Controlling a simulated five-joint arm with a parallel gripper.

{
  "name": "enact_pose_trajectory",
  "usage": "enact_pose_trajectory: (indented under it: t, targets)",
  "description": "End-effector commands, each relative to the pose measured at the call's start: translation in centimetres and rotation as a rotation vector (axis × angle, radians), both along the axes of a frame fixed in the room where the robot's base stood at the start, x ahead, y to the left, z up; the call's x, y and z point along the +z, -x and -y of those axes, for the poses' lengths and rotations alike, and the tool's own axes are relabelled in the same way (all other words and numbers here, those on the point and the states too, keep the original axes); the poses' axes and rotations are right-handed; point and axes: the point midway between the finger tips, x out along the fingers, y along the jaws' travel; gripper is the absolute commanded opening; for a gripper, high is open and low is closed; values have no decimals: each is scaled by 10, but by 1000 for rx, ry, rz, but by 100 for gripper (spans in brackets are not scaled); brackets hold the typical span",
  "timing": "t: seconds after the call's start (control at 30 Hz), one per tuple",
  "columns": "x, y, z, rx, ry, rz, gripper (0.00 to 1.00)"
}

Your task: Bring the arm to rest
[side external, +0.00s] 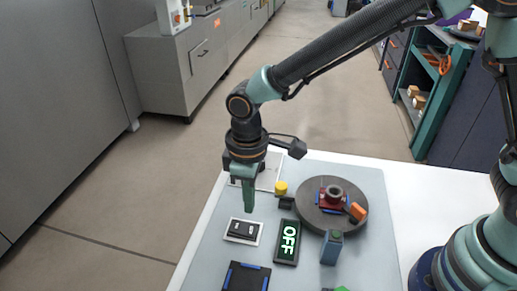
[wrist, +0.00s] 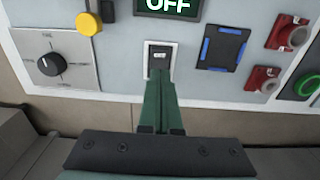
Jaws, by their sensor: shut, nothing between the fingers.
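My gripper (side external: 248,209) points straight down in the side view, its green fingers together and empty. It is above the panel, just behind the black rocker switch (side external: 243,230) on its white plate. In the wrist view my gripper (wrist: 160,82) shows as two green fingers side by side, their tips at the lower edge of the switch (wrist: 160,55). I cannot tell whether the tips touch it; in the side view they look a little apart from it. The sign (side external: 287,242) reads OFF in lit green letters.
A dark round turntable (side external: 312,221) carries a red part and an orange piece. A blue block (side external: 330,250), a yellow knob (side external: 281,187) and a black tray with blue marks (side external: 239,281) stand close by. The wrist view shows a dial (wrist: 52,65) and red fittings (wrist: 287,32).

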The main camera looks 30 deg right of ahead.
Motion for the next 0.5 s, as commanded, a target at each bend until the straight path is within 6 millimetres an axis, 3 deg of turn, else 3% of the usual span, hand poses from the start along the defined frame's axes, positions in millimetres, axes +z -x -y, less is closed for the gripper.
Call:
enact_pose_trajectory:
  t: [0.13,0.23,0.5]
  targets:
    - [4,-1,3,-10,-4,6,0]
    - [18,-6,16,-47,-18,27,0]
    - [87,-13,94,-265,-89,146,0]
